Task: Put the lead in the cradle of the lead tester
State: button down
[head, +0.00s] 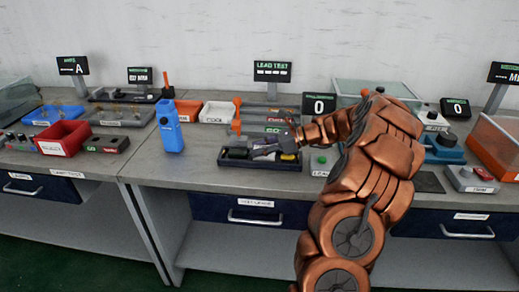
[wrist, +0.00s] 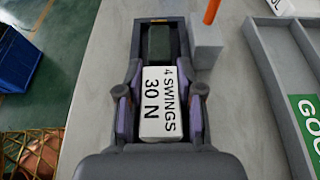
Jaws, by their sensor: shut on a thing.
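The lead tester is a long dark tray-like fixture (head: 232,163) on the bench below the LEAD TEST sign (head: 272,71). In the wrist view its white plate (wrist: 160,105) reads "4 SWINGS 30 N" and shows between my fingers. My gripper (head: 272,147) is low over the tester, shut on the lead, which is mostly hidden. In the wrist view my gripper (wrist: 160,66) points along the tester. A dark block (wrist: 160,42) shows beyond the plate; I cannot tell whether it belongs to the lead or the tester. Whether the lead touches the cradle is unclear.
An orange post (wrist: 211,12) on a grey block stands close beside the tester. A grey tray with a green GOOD label (wrist: 308,112) lies behind. A blue upright device (head: 169,126) and a red bin (head: 63,138) stand left. Bare bench lies in front.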

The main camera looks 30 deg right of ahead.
jog(key=shift+f, duration=0.1)
jog(key=c, duration=0.7)
grip_release()
jog(key=v, duration=1.2)
jog(key=s+a+r+n+g, duration=0.1)
jog(key=s+a+n+g, duration=0.3)
jog(key=a, duration=0.8)
jog(key=w+a+r+n+g, duration=0.1)
jog(key=a+n+g, duration=0.35)
jog(key=a, duration=0.75)
jog(key=s+a+f+n+g+h, duration=0.2)
jog(key=s+a+n+h, duration=0.1)
jog(key=s+a+n, duration=0.5)
jog(key=s+f+n+h, duration=0.1)
jog(key=s+n+h, duration=0.1)
jog(key=s, duration=0.5)
jog(key=s+f+n+h, duration=0.2)
jog(key=s+n, duration=0.2)
jog(key=s, duration=0.2)
jog(key=s+f+n+g+h, duration=0.1)
jog(key=s+f+n+h, duration=0.1)
jog(key=s, duration=0.5)
jog(key=shift+s+a+f+n+h, duration=0.25)
jog(key=shift+s+n+h, duration=0.15)
jog(key=shift+n+h, duration=0.35)
